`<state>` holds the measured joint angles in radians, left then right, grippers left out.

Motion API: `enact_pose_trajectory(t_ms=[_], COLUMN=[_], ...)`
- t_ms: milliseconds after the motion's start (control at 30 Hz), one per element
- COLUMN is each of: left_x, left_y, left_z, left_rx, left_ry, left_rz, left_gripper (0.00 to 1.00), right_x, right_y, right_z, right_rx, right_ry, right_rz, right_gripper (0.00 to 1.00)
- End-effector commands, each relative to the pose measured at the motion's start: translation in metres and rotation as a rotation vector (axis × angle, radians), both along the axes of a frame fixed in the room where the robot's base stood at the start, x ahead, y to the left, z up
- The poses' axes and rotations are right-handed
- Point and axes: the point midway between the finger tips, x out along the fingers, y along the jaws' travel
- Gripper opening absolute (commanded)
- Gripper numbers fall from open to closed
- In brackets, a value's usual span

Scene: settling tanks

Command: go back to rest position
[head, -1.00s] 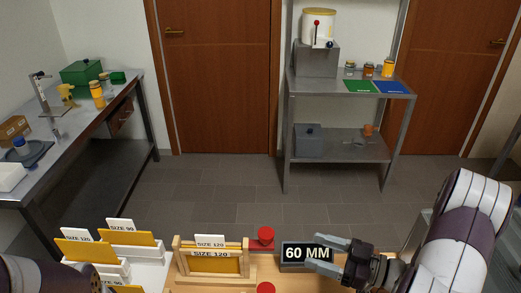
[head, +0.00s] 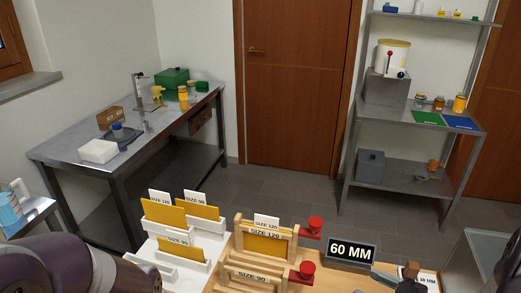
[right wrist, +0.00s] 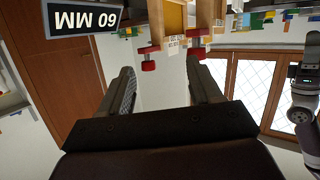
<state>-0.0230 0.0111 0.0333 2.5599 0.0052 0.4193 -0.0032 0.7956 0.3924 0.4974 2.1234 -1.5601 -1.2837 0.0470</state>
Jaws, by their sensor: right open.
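My right gripper (head: 405,280) is at the bottom right edge of the head view, in front of and to the right of the black "60 MM" sign (head: 352,252). In the right wrist view its two fingers (right wrist: 163,85) stand wide apart with nothing between them. My left arm fills the bottom left corner of the head view; its gripper is not in the picture.
Wooden frames (head: 265,240) with red knobs (head: 315,225) and white card holders (head: 180,245) stand on the near bench. A steel table (head: 70,150) is at the left, and a shelf rack (head: 400,190) at the back right. Floor between is clear.

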Motion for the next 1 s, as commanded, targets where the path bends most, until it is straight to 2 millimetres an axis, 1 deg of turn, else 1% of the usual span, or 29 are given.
enact_pose_trajectory(t_ms=[100, 200, 300, 367, 467, 567, 600, 700, 767, 833, 1000], left_x=[0.0, 0.0, 0.0, 0.0, 0.0, 0.0, 0.0, 0.0, 0.0, 0.0, 0.0], left_y=[0.0, 0.0, 0.0, 0.0, 0.0, 0.0, 0.0, 0.0, 0.0, 0.0, 0.0], left_z=[0.0, 0.0, 0.0, 0.0, 0.0, 0.0, 0.0, 0.0, 0.0, 0.0, 0.0], left_rx=[0.0, 0.0, 0.0, 0.0, 0.0, 0.0, 0.0, 0.0, 0.0, 0.0, 0.0], left_ry=[0.0, 0.0, 0.0, 0.0, 0.0, 0.0, 0.0, 0.0, 0.0, 0.0, 0.0], left_rz=[0.0, 0.0, 0.0, 0.0, 0.0, 0.0, 0.0, 0.0, 0.0, 0.0, 0.0], left_gripper=[0.99, 0.99, 0.99, 0.99, 0.99, 0.99, 0.99, 0.99, 0.99, 0.99, 0.99], right_x=[0.02, 0.035, 0.041, 0.039, 0.016, -0.032, -0.052, -0.088, -0.098, -0.104, -0.105], right_y=[-0.004, -0.01, -0.015, -0.016, -0.008, 0.02, 0.035, 0.06, 0.068, 0.072, 0.072], right_z=[-0.008, -0.013, -0.015, -0.015, -0.011, -0.007, -0.006, -0.003, -0.001, 0.0, -0.001], right_rx=[-0.124, -0.237, -0.345, -0.4, -0.456, -0.449, -0.434, -0.399, -0.387, -0.381, -0.379], right_ry=[0.071, 0.155, 0.267, 0.354, 0.55, 0.803, 0.9, 1.06, 1.107, 1.134, 1.139], right_rz=[-0.087, -0.19, -0.315, -0.4, -0.549, -0.658, -0.678, -0.688, -0.688, -0.687, -0.689], right_gripper=[0.64, 0.64, 0.64, 0.64, 0.64, 0.64, 0.64, 0.64, 0.64, 0.64, 0.64])
